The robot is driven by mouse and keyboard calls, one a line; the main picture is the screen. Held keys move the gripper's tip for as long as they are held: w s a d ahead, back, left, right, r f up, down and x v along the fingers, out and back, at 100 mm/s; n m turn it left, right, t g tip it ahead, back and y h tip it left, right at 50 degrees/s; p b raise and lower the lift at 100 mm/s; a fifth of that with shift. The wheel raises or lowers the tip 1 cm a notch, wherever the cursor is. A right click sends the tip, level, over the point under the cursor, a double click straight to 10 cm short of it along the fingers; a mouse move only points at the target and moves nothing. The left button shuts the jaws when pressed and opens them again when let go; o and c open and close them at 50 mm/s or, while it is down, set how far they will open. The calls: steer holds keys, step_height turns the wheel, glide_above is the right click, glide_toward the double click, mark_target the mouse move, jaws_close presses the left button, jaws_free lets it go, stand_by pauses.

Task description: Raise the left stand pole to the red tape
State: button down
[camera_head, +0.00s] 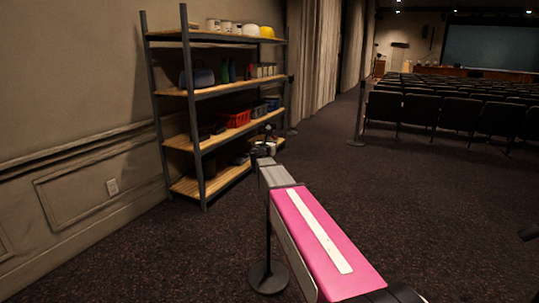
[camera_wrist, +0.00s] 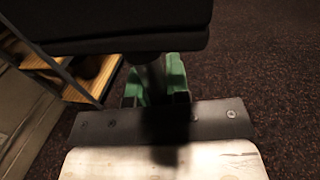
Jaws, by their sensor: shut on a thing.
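A black stand with a thin upright pole (camera_head: 268,235) and a round base (camera_head: 268,278) stands on the carpet in the head view, partly behind my arm. My gripper (camera_head: 264,150) is at the upper part of this pole, shut on it; details there are small. In the wrist view, the green fingers of my gripper (camera_wrist: 159,85) close around the dark pole (camera_wrist: 155,78). A dark block (camera_wrist: 120,22) fills the top of that view. I cannot make out any red tape.
A wooden shelf unit (camera_head: 189,91) with several items stands by the left wall. Rows of dark seats (camera_head: 440,108) and a slim post (camera_head: 359,105) are farther off. Open carpet lies right of my arm.

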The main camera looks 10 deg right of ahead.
steer(key=shift+r, duration=1.65)
steer(key=c, duration=1.1)
jaws_free()
steer(key=shift+f, duration=0.1)
glide_toward(269, 137)
steer(key=shift+w+d+f, duration=0.15)
steer(key=shift+w+f, duration=0.25)
steer(key=shift+w, duration=0.45)
